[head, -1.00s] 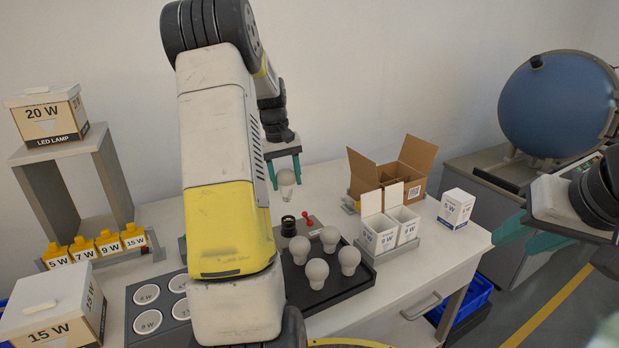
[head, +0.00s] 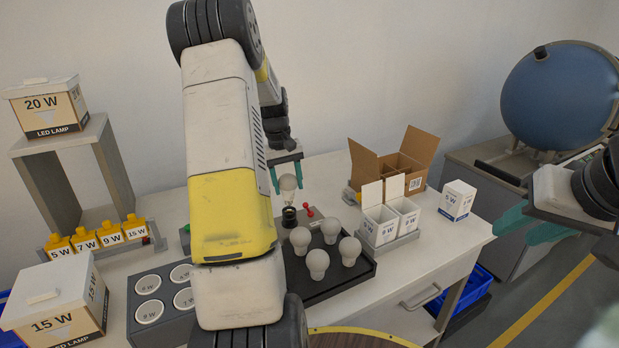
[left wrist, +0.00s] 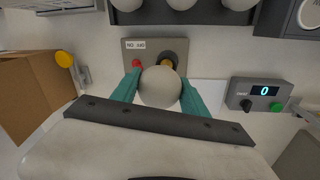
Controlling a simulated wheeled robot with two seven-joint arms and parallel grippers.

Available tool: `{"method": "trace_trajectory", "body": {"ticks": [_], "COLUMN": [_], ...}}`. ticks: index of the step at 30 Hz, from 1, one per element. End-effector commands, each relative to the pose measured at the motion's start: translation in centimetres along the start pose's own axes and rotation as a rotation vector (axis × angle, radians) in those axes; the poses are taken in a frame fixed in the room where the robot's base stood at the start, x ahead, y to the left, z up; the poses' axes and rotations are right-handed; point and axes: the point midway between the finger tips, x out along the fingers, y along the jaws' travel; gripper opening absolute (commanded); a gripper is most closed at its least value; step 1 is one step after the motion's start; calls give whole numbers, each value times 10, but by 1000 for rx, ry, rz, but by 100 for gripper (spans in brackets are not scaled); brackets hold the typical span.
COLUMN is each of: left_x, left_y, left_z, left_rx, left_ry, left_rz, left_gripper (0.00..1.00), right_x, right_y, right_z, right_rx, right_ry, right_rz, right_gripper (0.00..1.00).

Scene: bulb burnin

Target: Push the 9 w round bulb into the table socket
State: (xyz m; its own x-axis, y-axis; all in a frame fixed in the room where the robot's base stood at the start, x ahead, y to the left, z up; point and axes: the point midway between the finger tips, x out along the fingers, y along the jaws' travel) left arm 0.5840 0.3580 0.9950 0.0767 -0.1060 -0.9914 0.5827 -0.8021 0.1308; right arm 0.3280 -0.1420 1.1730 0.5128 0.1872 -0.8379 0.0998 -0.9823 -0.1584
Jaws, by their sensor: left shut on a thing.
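My left gripper (head: 287,178) is shut on a white round bulb (head: 288,188), held upright with its base down. The table socket (head: 289,216), a dark cylinder on a grey plate, is directly below it. Whether the bulb's base touches the socket cannot be told. In the left wrist view the bulb (left wrist: 160,87) sits between the teal fingers and partly covers the socket (left wrist: 168,62) with its brass-coloured ring. My right gripper (head: 530,226) is open and empty, away from the table at the right.
Several bulbs (head: 349,249) stand in a black tray (head: 330,283) in front of the socket. A red knob (head: 309,211) is beside it. An open carton (head: 410,160) and white boxes (head: 391,222) are to the right. A meter (left wrist: 258,95) reads 0.

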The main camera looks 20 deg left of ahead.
Motion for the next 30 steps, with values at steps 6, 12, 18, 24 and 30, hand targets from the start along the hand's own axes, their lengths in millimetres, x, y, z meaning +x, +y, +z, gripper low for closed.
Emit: {"method": "trace_trajectory", "body": {"ticks": [6, 12, 18, 24, 30], "left_x": [6, 11, 18, 24, 29], "left_y": [-1, -2, -2, -3, -4], "left_z": [0, 0, 0, 0, 0], "left_rx": [0, 0, 0, 0, 0], "left_ry": [-1, 0, -1, -1, -1], "left_rz": [0, 0, 0, 0, 0], "left_gripper": [13, 13, 13, 13, 13], "right_x": [0, 0, 0, 0, 0], "right_y": [0, 0, 0, 0, 0], "right_z": [0, 0, 0, 0, 0], "right_rx": [0, 0, 0, 0, 0], "right_ry": [0, 0, 0, 0, 0], "right_rz": [0, 0, 0, 0, 0], "right_gripper": [36, 36, 36, 36, 36]}}
